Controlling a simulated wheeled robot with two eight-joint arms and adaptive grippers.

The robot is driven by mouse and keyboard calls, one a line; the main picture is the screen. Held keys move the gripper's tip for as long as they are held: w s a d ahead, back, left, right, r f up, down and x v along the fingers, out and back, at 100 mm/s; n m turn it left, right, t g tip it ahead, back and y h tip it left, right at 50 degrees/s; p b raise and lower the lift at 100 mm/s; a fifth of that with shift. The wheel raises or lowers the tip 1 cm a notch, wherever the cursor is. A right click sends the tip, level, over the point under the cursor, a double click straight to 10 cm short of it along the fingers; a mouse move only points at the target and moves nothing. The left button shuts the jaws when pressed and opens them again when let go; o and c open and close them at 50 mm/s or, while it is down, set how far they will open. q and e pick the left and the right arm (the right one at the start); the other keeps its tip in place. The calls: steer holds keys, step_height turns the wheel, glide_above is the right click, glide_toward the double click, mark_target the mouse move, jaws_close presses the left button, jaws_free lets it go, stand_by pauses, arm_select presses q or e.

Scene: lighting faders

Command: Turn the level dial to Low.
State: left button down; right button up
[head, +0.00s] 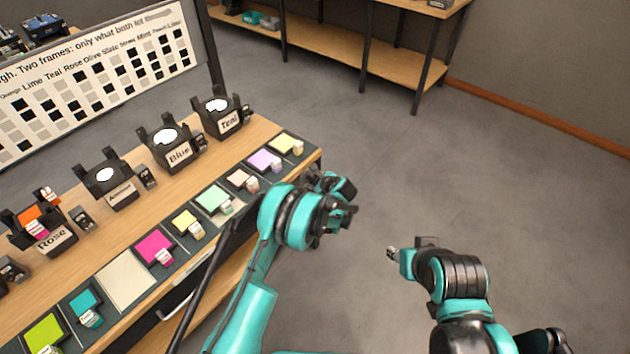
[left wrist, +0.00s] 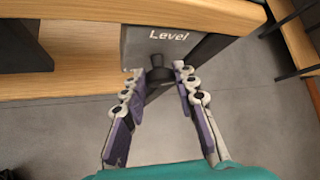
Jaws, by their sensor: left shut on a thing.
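The level dial (left wrist: 158,74) is a dark knob below the white word "Level" on a grey panel (left wrist: 140,40) at the end of the bench, in the left wrist view. My left gripper (left wrist: 158,72) has a fingertip on each side of the knob and is shut on it. The dial's setting marks, including Low, cannot be made out. In the head view my left gripper (head: 335,203) is beyond the bench's right end, and the dial is hidden. My right gripper (head: 393,254) hangs over the floor, away from the bench; its fingers are too small to read.
A chart board (head: 100,85) stands behind. A shelf (head: 345,55) is at the back; the floor between is clear.

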arm_select(q)
steer(key=shift+n+t, duration=0.3)
steer(key=shift+t, duration=0.1)
steer(key=shift+h, duration=0.3)
steer(key=c, duration=1.2)
jaws_free()
steer(key=shift+s, duration=0.15)
steer(key=v, duration=1.1)
steer(key=shift+s+d+r, duration=0.1)
steer(key=shift+s+r, duration=0.05)
steer(key=shift+s, duration=0.2)
